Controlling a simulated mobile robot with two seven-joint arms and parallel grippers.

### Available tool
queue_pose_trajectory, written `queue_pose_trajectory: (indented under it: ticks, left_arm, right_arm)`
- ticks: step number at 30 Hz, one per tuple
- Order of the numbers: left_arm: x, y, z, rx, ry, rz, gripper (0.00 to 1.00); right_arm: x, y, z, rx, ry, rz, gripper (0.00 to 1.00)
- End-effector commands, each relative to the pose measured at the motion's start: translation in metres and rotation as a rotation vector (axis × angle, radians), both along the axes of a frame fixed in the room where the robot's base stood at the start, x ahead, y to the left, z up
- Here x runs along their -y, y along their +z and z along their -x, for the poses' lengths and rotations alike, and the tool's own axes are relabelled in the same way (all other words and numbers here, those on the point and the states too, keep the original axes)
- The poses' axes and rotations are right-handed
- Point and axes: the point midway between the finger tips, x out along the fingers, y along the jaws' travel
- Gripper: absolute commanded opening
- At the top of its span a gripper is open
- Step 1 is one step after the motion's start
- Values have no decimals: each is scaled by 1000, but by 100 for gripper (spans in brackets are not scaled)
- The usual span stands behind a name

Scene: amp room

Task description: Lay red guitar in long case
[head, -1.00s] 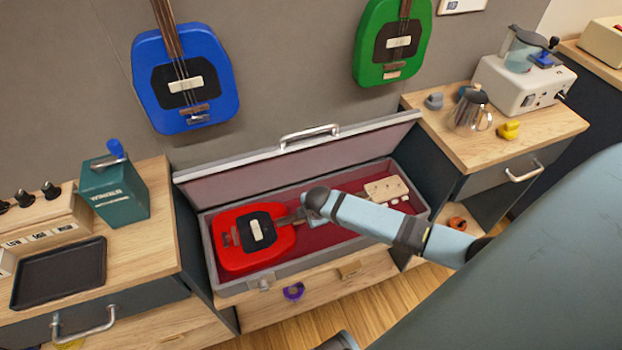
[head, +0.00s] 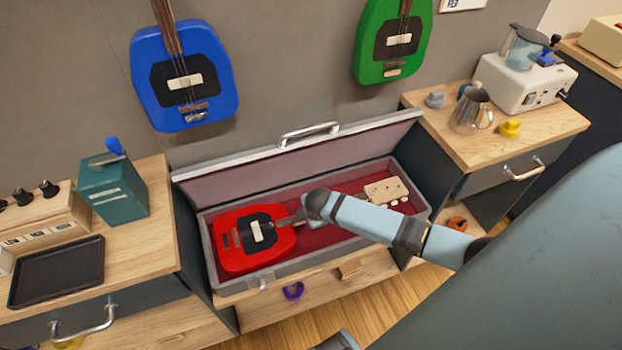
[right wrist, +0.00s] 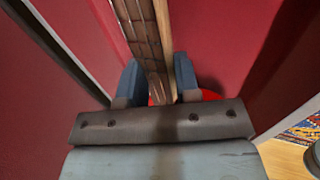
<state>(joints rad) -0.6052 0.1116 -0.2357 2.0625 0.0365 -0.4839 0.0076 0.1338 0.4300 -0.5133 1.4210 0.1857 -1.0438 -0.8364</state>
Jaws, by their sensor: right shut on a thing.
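The red guitar (head: 232,259) lies along the long case (head: 300,268), its body in the left end and its cream headstock (head: 386,190) towards the right end. The case's lid (head: 250,172) stands open at the back, and the lining is dark red. My right gripper (head: 306,212) is shut on the guitar's neck, just right of the body. In the right wrist view the neck (right wrist: 143,35) runs between the two blue fingers (right wrist: 157,82). My arm hides part of the neck in the head view. Whether the body rests fully on the case floor is hard to tell. My left gripper is not in view.
A blue guitar (head: 215,95) and a green guitar (head: 372,65) hang on the wall above. A teal box (head: 115,195) and a black tray (head: 60,272) stand on the left cabinet. A metal pitcher (head: 470,113) and a cream machine (head: 525,85) stand on the right cabinet.

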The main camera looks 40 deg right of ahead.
Motion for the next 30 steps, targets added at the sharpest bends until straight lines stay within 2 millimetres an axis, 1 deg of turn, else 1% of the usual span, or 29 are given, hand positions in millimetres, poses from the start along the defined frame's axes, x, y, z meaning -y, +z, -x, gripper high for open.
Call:
queue_pose_trajectory:
  ticks: [1, 14, 30]
  left_arm:
    - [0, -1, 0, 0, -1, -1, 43]
    - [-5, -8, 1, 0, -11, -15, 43]
    - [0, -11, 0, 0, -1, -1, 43]
  right_arm:
    - [0, 1, -2, 6, 0, -2, 0]
    - [-1, -10, -2, 7, 0, -2, 0]
    - [0, -21, -2, 6, 0, -2, 0]
